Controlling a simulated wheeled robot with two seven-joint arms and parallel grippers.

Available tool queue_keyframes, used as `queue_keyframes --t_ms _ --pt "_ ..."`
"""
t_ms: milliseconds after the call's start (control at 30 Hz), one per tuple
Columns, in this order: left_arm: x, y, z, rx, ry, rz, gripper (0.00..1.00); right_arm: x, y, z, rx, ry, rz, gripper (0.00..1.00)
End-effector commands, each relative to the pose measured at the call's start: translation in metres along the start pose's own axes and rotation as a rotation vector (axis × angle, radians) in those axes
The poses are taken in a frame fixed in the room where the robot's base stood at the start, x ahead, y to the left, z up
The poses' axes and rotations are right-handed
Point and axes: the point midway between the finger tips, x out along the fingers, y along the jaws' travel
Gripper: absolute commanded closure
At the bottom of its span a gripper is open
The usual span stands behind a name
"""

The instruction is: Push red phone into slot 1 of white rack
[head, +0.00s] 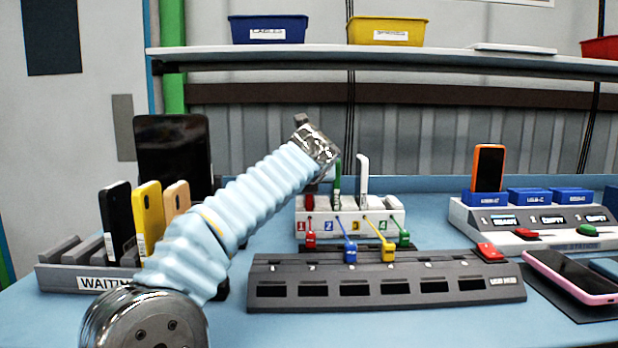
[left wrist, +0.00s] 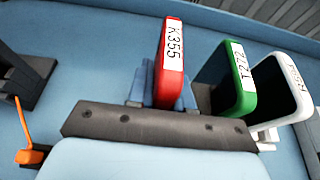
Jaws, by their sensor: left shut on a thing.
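The white rack (head: 350,222) stands mid-table in the head view, with slots numbered 1 to 4 from left to right. My left gripper (head: 316,160) is over its left end, at slot 1. In the left wrist view the red phone (left wrist: 170,65), labelled K355, stands between the blue-grey fingers of my left gripper (left wrist: 163,92), which is shut on it. In the head view my arm and gripper hide most of this phone, so its depth in slot 1 cannot be told. My right gripper is not in view.
A green phone (head: 337,185) and a white phone (head: 362,175) stand upright in the rack, right of the red one. A dark hub (head: 385,282) lies in front with coloured plugs. The waiting rack (head: 62,275) holds several phones at left. A charging station (head: 530,232) stands at right.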

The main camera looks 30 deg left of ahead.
Motion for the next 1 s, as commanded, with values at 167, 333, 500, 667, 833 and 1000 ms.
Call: queue_keyframes --t_ms 167,333,500,667,833,1000 --pt "-0.0002 0.0 0.0004 0.0 -0.001 0.0 1.0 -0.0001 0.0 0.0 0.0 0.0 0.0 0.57" --pt "-0.0002 0.0 0.0004 0.0 -0.001 0.0 1.0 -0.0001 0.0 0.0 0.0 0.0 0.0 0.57" --pt "-0.0001 0.0 0.0001 0.0 -0.001 0.0 1.0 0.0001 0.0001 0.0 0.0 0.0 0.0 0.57" --pt "0.0005 0.0001 -0.0013 0.0 -0.001 0.0 1.0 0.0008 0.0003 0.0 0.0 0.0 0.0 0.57" --pt "0.0015 0.0 -0.0035 0.001 -0.001 0.0 1.0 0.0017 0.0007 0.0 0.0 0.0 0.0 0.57" --pt "0.0026 0.0 -0.006 0.001 0.001 0.0 1.0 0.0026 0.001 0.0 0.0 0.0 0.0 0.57"
